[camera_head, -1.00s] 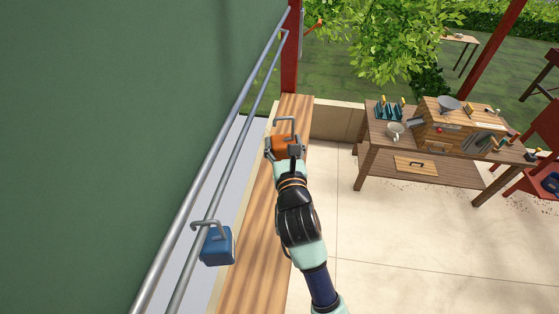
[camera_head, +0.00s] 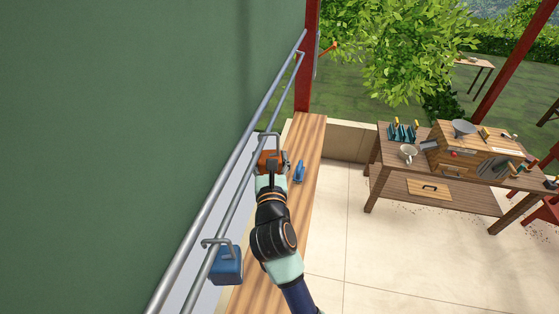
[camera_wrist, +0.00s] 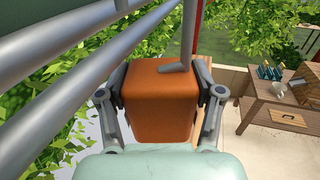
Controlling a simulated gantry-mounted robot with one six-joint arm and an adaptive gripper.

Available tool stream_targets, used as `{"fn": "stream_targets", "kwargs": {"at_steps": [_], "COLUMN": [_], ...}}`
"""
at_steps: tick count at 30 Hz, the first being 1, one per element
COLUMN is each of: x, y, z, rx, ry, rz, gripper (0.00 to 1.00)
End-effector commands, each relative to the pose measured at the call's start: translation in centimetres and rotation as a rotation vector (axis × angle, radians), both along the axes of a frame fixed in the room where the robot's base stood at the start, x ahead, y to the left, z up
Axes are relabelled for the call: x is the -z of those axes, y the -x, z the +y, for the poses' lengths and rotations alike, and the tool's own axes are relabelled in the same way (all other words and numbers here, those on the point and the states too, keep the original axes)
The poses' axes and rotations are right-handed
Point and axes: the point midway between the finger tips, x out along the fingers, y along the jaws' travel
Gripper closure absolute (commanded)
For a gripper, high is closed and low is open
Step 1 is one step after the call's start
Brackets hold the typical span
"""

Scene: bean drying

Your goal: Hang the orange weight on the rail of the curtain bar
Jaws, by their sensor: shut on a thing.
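The orange weight (camera_head: 269,159) is a block with a grey hook on top. It is held upright between the two fingers of my gripper (camera_head: 271,165), and in the wrist view the weight (camera_wrist: 160,108) fills the space between the fingers (camera_wrist: 161,94). The curtain bar's rail (camera_head: 236,192) is a grey tube running diagonally beside the green curtain. In the head view the weight's hook (camera_head: 268,135) overlaps the lower rail. In the wrist view the rails pass to the left of the weight; I cannot tell whether the hook touches one.
A blue weight (camera_head: 227,266) hangs by its hook on the rail, nearer the camera. A small blue object (camera_head: 299,172) lies on the wooden bench (camera_head: 308,135), just right of my gripper. A work table (camera_head: 440,195) with tools stands at the right. The paved floor is open.

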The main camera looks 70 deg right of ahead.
Motion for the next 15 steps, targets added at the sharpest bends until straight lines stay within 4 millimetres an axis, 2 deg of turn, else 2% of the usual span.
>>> {"fn": "stream_targets", "kwargs": {"at_steps": [7, 9, 15], "x": [-0.2, 0.8, 2.0], "y": [-2.4, -2.3, -2.2], "z": [0.3, 0.2, 0.2], "rx": [-0.002, 0.000, 0.000], "ry": [0.003, 0.002, 0.003], "rz": [-0.002, -0.001, -0.001], "gripper": [0.91, 0.91, 0.91]}}
